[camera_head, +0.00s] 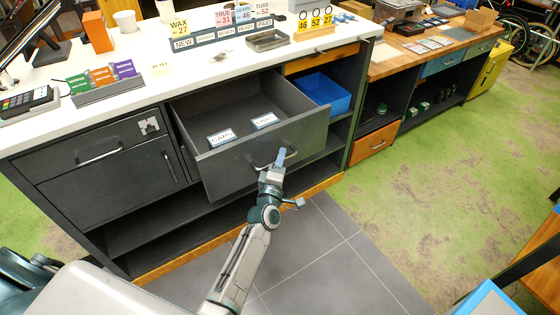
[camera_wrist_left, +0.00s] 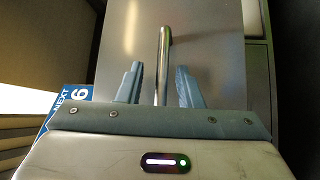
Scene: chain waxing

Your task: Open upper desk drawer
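The upper desk drawer (camera_head: 225,165) of the white-topped counter is pulled out, with its dark grey front well forward of the cabinet. Inside lie two small labelled blocks, one at the left (camera_head: 222,137) and one at the right (camera_head: 265,120). My left gripper (camera_head: 281,158) is at the drawer's handle (camera_head: 262,166). In the left wrist view the metal handle bar (camera_wrist_left: 162,60) runs between the two blue fingers of the gripper (camera_wrist_left: 158,86), with a gap on each side. The fingers are open. My right gripper is not in view.
A blue bin (camera_head: 325,92) sits in the open shelf right of the drawer. A closed drawer (camera_head: 100,145) and a cabinet door are at the left. The counter (camera_head: 150,60) holds signs and a card terminal (camera_head: 28,102). Tiled floor (camera_head: 330,260) in front is clear.

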